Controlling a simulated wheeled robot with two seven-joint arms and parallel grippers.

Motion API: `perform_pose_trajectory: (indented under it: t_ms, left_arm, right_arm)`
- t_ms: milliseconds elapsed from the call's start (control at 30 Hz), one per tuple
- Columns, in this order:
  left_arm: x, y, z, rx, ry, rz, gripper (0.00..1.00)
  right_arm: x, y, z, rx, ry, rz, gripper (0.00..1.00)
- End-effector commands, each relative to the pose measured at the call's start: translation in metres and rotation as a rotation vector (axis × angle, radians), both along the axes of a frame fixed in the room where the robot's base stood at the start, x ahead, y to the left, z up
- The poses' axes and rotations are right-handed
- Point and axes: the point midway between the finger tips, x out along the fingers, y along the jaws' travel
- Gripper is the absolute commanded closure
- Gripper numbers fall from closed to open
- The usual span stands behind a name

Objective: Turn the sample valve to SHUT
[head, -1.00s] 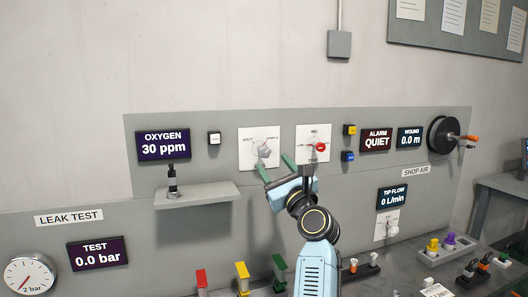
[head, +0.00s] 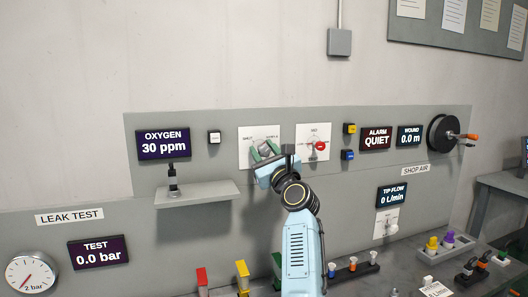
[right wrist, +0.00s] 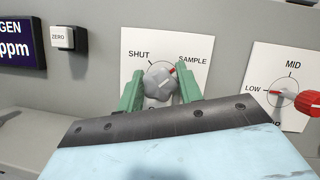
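The sample valve is a grey lobed knob (right wrist: 159,82) on a white plate (right wrist: 203,47) marked SHUT at upper left and SAMPLE at upper right. Its red mark points toward SAMPLE. In the head view the knob (head: 265,149) is partly hidden by my right gripper (head: 263,152). The green fingers of my right gripper (right wrist: 160,87) stand open, one on each side of the knob. I cannot tell whether they touch it. My left gripper is not in view.
A second plate with a red-tipped selector (head: 320,146) is just to the right. A ZERO button (head: 214,138) and the OXYGEN display (head: 163,145), reading 30 ppm, are to the left. A small shelf (head: 212,194) juts out below left.

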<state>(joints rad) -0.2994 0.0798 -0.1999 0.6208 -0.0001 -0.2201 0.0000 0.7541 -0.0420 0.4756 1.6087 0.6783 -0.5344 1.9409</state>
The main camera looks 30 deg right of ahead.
Motion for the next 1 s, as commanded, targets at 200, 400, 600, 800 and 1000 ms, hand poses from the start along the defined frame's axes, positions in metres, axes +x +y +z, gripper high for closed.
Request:
perform_pose_trajectory:
  t_ms: [200,400,600,800,1000]
  left_arm:
    - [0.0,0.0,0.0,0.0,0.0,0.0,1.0]
    - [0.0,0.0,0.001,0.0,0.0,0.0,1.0]
    - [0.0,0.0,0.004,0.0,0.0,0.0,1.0]
    - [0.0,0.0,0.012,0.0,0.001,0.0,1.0]
    - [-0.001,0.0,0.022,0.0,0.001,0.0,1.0]
  right_arm:
    - [0.0,0.0,0.0,0.0,0.0,0.0,0.92]
    - [0.0,0.0,0.0,-0.013,0.004,-0.001,0.92]
    - [0.0,-0.001,0.0,-0.082,0.021,-0.001,0.92]
    - [0.0,-0.001,0.001,-0.223,0.057,-0.001,0.92]
    - [0.0,-0.001,0.002,-0.406,0.1,-0.001,0.92]
